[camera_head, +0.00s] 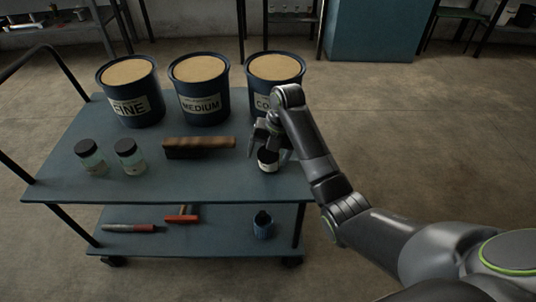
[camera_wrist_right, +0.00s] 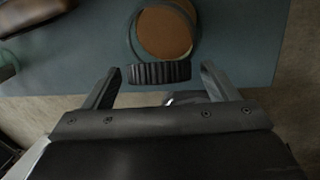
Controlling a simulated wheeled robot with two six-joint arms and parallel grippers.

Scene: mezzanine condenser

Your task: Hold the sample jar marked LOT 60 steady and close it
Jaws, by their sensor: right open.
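A small jar (camera_head: 268,166) with a pale label and a dark upper part stands near the cart's right front edge. Its label is too small to read. In the right wrist view a round opening with brown contents (camera_wrist_right: 165,32) shows beyond a black ribbed cap (camera_wrist_right: 160,73). The cap is seen edge-on beside the opening, not over it; I cannot tell what supports it. My right gripper (camera_head: 269,150) is at this jar, open. In its wrist view the fingers (camera_wrist_right: 158,86) stand either side of the cap with gaps. My left gripper is out of view.
Two dark-lidded jars (camera_head: 91,157) (camera_head: 130,156) stand at the left of the cart top (camera_head: 190,181). A brown wooden block (camera_head: 199,147) lies between them and my gripper. Blue tubs (camera_head: 127,91) (camera_head: 199,91) (camera_head: 274,80) line the back. A marker, a red tool and a cup are on the lower shelf.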

